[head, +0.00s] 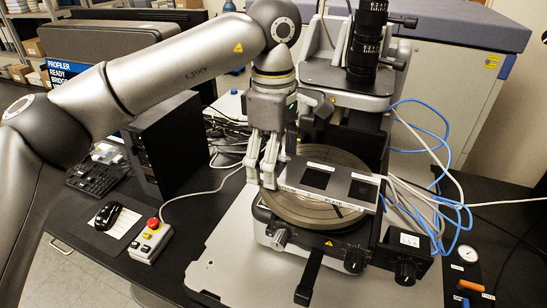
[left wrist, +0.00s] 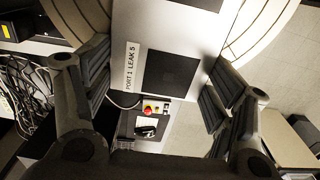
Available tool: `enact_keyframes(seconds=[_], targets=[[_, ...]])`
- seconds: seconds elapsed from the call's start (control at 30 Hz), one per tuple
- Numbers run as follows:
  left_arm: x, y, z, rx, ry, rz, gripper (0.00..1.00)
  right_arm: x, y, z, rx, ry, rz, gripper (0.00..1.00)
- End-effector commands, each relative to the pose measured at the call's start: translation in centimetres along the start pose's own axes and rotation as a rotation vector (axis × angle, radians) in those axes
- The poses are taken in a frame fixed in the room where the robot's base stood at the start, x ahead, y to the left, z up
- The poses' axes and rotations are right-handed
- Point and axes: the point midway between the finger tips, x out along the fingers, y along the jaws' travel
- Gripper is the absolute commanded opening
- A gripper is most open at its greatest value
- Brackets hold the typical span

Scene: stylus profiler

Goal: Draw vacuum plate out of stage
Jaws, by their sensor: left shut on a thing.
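The vacuum plate (head: 338,184) is a flat silvery plate with dark square pads, lying over the round stage (head: 290,208) in the head view. I cannot tell whether it touches the stage surface. My left gripper (head: 262,172) points down and is shut on the plate's left end. In the left wrist view the plate (left wrist: 185,22) runs between the two fingers, with a dark pad and a label reading "PORT 1 LEAK 5". My right gripper is not in view.
The profiler's lens column (head: 368,45) rises behind the stage. Blue and white tubes (head: 440,185) run at the right. A control box with a red button (head: 152,237) and a mouse (head: 108,215) lie at the left. A black computer box (head: 172,145) stands behind them.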

Motion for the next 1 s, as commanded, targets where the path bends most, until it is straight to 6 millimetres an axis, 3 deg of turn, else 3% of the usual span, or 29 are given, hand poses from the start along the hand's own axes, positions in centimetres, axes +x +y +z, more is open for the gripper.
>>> enact_keyframes(seconds=[1.0], targets=[[-1.3, 0.0, 0.0, 0.0, -0.001, 0.002, 0.21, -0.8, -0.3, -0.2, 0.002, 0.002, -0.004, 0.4]])
